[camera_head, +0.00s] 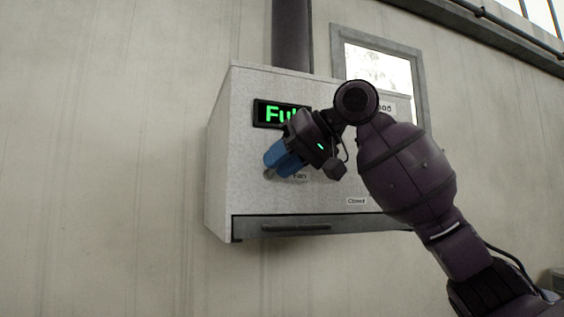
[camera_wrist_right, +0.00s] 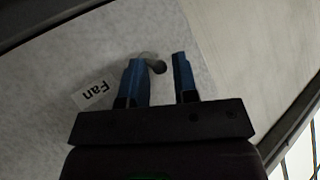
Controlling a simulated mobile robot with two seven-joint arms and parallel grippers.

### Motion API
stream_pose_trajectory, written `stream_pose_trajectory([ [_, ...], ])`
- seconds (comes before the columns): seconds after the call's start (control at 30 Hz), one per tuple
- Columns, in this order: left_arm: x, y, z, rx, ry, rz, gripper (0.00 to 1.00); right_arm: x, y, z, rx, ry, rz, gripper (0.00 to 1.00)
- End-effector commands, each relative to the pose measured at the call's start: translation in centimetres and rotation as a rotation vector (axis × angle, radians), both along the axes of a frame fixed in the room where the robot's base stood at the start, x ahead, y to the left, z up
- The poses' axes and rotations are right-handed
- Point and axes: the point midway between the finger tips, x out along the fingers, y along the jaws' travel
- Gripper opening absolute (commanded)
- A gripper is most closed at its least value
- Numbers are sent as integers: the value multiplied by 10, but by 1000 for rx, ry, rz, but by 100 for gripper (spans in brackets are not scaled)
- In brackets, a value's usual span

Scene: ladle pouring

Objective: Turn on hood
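My left gripper is out of view.
A dark duct (camera_head: 291,35) rises from the hood top. A grey drawer-like strip with a handle (camera_head: 296,227) runs along the bottom, near a "Closed" label (camera_head: 357,201). A framed window (camera_head: 375,62) is behind. The wall at left is clear.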

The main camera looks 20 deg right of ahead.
Motion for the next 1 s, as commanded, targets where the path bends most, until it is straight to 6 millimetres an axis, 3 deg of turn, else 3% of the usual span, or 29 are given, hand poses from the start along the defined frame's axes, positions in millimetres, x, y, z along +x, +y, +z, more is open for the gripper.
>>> stream_pose_trajectory([
  [0.1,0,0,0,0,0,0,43,0,0,0,0,0,0,41],
  [0.47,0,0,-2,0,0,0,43,-4,-4,3,0,-2,-1,41],
  [1.0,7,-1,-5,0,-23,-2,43,-57,-55,48,1,-2,-2,41],
])
